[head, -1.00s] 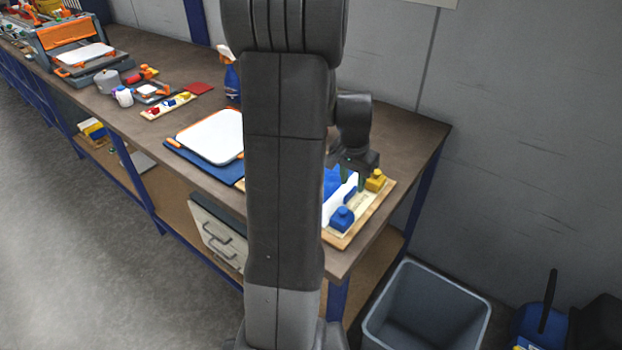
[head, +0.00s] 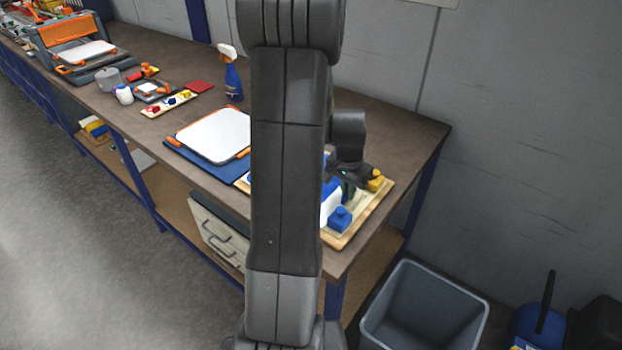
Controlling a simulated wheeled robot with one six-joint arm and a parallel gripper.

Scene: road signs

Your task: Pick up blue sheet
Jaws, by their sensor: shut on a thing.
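My gripper (head: 347,190) is at the wooden board (head: 352,232) on the right end of the workbench, low over it between a yellow block and a blue block. Its jaws are shut on the blue sheet (head: 327,160), of which only a blue sliver shows beside my arm. Most of the sheet and the grip itself are hidden by my arm and the gripper.
A yellow block (head: 375,181) and a blue block (head: 340,218) sit on the board beside a white surface (head: 329,204). A white plate (head: 215,134) lies on a blue mat (head: 182,158) to the left. A spray bottle (head: 232,82) stands behind. A grey bin (head: 425,310) stands below.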

